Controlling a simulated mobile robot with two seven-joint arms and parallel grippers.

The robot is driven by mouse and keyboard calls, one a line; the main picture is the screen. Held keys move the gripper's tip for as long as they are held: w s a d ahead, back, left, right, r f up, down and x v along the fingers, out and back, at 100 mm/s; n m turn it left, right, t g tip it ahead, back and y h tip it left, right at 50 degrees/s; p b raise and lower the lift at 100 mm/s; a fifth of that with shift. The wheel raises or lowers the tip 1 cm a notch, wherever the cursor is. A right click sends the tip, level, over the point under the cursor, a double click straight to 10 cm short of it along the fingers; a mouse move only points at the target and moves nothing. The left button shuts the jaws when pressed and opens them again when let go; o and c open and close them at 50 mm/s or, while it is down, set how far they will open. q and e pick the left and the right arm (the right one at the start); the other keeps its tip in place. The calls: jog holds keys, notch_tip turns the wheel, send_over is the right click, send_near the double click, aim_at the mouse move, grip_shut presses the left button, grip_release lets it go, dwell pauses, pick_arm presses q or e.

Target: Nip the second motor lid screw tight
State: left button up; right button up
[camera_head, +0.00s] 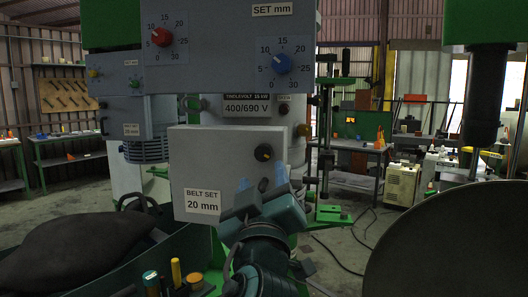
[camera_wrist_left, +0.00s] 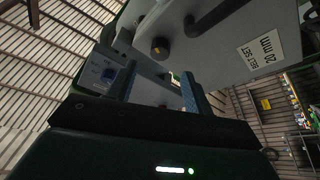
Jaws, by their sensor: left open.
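A grey lid box (camera_head: 225,160) with a "BELT SET 20 mm" label faces me in the head view. A dark round screw knob (camera_head: 263,152) with a small light centre sits on its right part. A similar dark knob (camera_wrist_left: 160,46) shows in the left wrist view, beyond the fingers. My left gripper (camera_head: 262,181) is open and empty, just below and in front of the knob, apart from it. Its blue-padded fingers (camera_wrist_left: 160,90) also show spread in the left wrist view. Which knob is the second lid screw, I cannot tell. My right gripper is not in view.
A grey panel (camera_head: 218,50) with a red and a blue dial hangs above the lid box. Another dark knob (camera_head: 303,130) sits further back. A large dark round vessel (camera_head: 455,240) fills the lower right. A black bulky shape (camera_head: 75,248) lies at lower left.

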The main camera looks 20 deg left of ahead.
aim_at(263, 156)
pick_arm(q)
jog(key=p+x, duration=0.1)
jog(key=x, duration=0.5)
jog(key=shift+p, duration=0.4)
jog(key=shift+w+a, duration=0.15)
jog(key=shift+w, duration=0.25)
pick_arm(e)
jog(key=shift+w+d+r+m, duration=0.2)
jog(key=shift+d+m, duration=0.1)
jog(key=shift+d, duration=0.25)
pick_arm(q)
jog(key=c, duration=1)
jog(key=shift+o, duration=0.2)
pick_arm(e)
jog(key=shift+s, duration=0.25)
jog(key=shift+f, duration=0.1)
